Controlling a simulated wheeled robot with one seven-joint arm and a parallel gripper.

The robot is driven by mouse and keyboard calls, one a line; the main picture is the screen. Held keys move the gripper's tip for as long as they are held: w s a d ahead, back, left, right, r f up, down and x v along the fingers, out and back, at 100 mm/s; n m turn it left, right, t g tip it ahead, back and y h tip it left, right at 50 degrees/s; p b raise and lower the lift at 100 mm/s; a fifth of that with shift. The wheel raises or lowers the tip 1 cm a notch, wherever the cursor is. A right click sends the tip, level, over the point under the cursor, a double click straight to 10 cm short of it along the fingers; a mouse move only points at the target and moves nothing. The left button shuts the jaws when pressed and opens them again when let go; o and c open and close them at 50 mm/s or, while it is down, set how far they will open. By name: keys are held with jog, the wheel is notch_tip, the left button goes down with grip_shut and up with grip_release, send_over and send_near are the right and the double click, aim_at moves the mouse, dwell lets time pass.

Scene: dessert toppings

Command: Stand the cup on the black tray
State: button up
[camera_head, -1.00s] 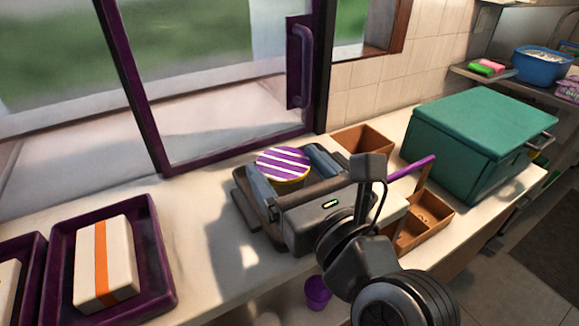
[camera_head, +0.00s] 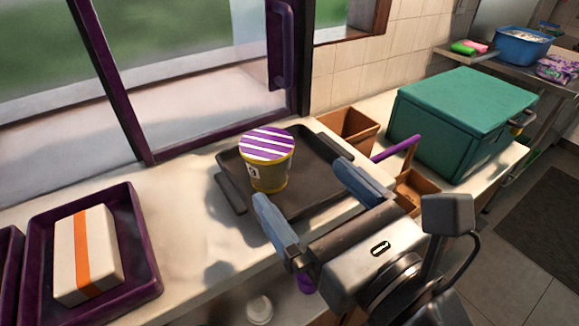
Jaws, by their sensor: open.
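The cup (camera_head: 269,178) is yellow with a purple-and-white striped lid. It stands upright on the black tray (camera_head: 308,158), towards the tray's left side. The tray lies on the pale counter below the window. My gripper (camera_head: 308,207) is open, in front of and to the right of the cup. Its two blue-grey fingers point towards the tray and are apart from the cup, with nothing between them. The gripper covers part of the tray's front right area.
A purple tray (camera_head: 146,262) holding a white box with an orange band (camera_head: 88,255) is at the left. A brown bin (camera_head: 349,131) and a green box (camera_head: 462,112) stand behind right. A purple handle (camera_head: 396,149) sticks up near the bins.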

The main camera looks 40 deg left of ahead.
jog(key=shift+v, duration=1.5)
jog(key=s+d+f+n+t+h, duration=0.25)
jog(key=d+f+n+h, duration=0.35)
jog(key=d, duration=0.5)
jog(key=s+d+f+n+t+h, duration=0.15)
jog(key=d+f+t+h, duration=0.25)
jog(key=d+f, duration=0.55)
jog(key=s+d+n+h, duration=0.3)
jog(key=s+d+n, duration=0.2)
jog(key=s+n, duration=0.2)
jog(key=s+d+r+n+h, duration=0.1)
jog(key=s+d+n+h, duration=0.2)
jog(key=s+d+n, duration=0.3)
jog(key=s+n+t, duration=0.1)
jog(key=s+n, duration=0.1)
jog(key=s, duration=0.3)
jog(key=shift+s+d, duration=0.2)
